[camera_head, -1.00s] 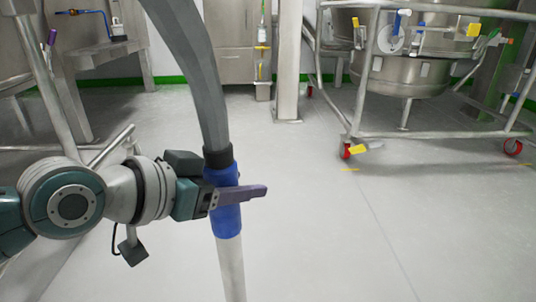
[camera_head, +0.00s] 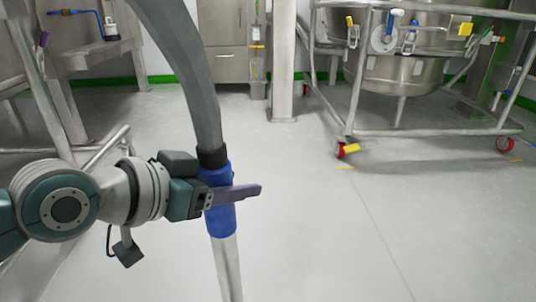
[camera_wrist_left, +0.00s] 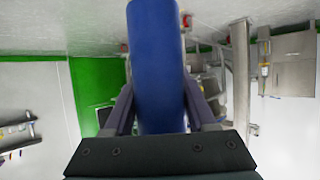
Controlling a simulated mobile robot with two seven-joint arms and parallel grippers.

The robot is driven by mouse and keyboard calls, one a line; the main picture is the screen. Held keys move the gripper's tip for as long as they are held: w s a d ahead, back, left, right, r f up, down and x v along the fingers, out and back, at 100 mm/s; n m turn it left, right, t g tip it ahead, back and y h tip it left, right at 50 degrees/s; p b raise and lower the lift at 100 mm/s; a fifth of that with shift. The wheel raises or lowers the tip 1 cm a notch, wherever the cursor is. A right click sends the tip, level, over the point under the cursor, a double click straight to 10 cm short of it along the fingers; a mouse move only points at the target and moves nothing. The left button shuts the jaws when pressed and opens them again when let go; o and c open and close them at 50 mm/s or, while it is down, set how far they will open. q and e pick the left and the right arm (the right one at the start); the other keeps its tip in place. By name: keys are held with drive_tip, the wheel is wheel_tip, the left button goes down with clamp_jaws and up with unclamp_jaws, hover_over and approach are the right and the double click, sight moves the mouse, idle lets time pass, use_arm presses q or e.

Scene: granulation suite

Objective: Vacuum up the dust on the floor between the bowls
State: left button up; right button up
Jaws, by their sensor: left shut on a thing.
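My left gripper (camera_head: 228,197) is shut on the blue grip of the vacuum wand (camera_head: 222,218). In the left wrist view the blue grip (camera_wrist_left: 157,70) stands between the two fingers of the left gripper (camera_wrist_left: 158,105). A grey hose (camera_head: 190,75) rises from the top of the grip, and a pale metal tube (camera_head: 228,268) runs down out of the bottom of the head view, so the nozzle is hidden. A steel bowl (camera_head: 405,74) sits in a wheeled frame at the upper right. I make out no dust on the visible floor (camera_head: 310,220). My right gripper is not in view.
The wheeled frame (camera_head: 430,132) stands on red casters (camera_head: 340,147) at the right. A steel post (camera_head: 283,60) and a cabinet (camera_head: 226,40) stand at the back. Metal tubing (camera_head: 103,147) is close on the left. The middle floor is clear.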

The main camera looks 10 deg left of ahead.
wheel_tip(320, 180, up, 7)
drive_tip(key=p, duration=0.6)
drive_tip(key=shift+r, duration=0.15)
